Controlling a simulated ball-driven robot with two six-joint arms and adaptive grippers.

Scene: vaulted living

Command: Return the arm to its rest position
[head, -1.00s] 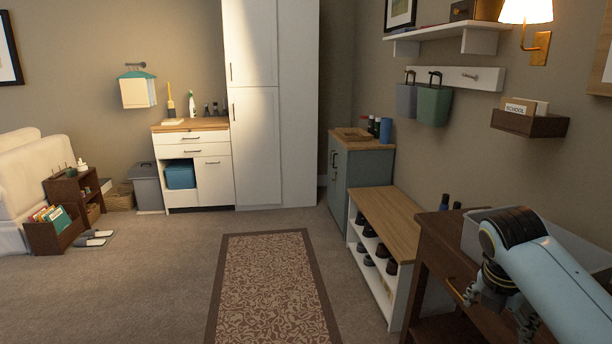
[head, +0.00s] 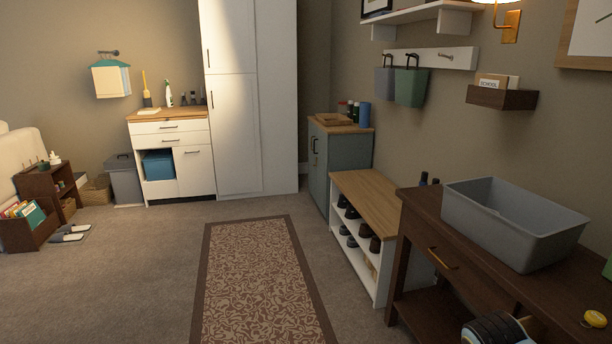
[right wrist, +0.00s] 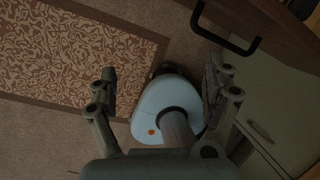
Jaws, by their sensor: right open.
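My right gripper (right wrist: 165,88) shows in the right wrist view, with its two fingers spread wide apart and nothing between the tips. It points down toward the floor, with my own pale blue base below it. In the head view only a dark and white piece of my right arm shows at the bottom edge, and the gripper itself is out of that view. My left gripper is in neither view.
A dark wooden console table (head: 417,207) stands at the right with a grey bin (head: 510,225) and a yellow round object (head: 595,319) on it. A shoe bench (head: 367,200) stands beyond it. A patterned rug (head: 252,280) lies on open floor.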

